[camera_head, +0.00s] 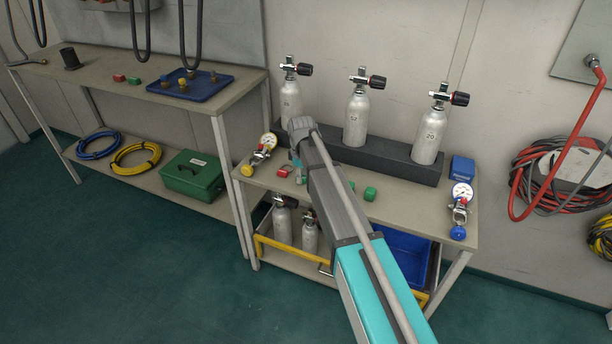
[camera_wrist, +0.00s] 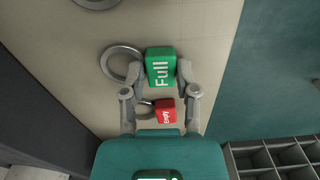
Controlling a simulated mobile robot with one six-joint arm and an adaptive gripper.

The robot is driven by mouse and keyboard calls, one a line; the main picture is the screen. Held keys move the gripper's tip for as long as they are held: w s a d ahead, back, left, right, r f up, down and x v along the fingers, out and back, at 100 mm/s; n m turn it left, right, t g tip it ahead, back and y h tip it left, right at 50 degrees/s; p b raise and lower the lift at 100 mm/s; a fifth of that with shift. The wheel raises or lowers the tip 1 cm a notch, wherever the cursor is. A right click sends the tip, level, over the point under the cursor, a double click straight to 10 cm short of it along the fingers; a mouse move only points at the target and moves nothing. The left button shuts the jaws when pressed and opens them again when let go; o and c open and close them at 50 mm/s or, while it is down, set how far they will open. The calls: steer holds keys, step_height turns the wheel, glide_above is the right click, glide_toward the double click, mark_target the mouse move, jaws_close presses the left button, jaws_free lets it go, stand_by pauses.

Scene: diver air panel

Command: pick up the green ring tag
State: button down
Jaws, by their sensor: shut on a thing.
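The green tag (camera_wrist: 161,67), marked "Full", has a grey metal ring (camera_wrist: 121,64) at its left in the wrist view. My gripper (camera_wrist: 160,72) is shut on it, one finger on each side. It looks larger than the red tag, but I cannot tell whether it is clear of the bench. In the head view my arm mostly hides my gripper and the held tag. A red tag (camera_wrist: 166,110), marked "Empty", shows between my finger links, on the bench top below.
The bench (camera_head: 398,208) also holds green blocks (camera_head: 370,193), gauges (camera_head: 461,196) and a dark rack (camera_head: 396,160) with three grey cylinders. A side table (camera_head: 215,98) with a blue tray (camera_head: 205,88) stands at the left. The green floor is open in front.

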steer(key=shift+w+r+p, duration=0.1)
steer(key=shift+r+p, duration=0.15)
steer(key=shift+p, duration=0.1)
steer(key=shift+r+p, duration=0.9)
steer(key=shift+r, duration=0.05)
steer(key=s+d+r+p, duration=0.2)
steer(key=s+r+p, duration=0.8)
steer(key=s, duration=0.4)
steer(key=shift+r, duration=0.25)
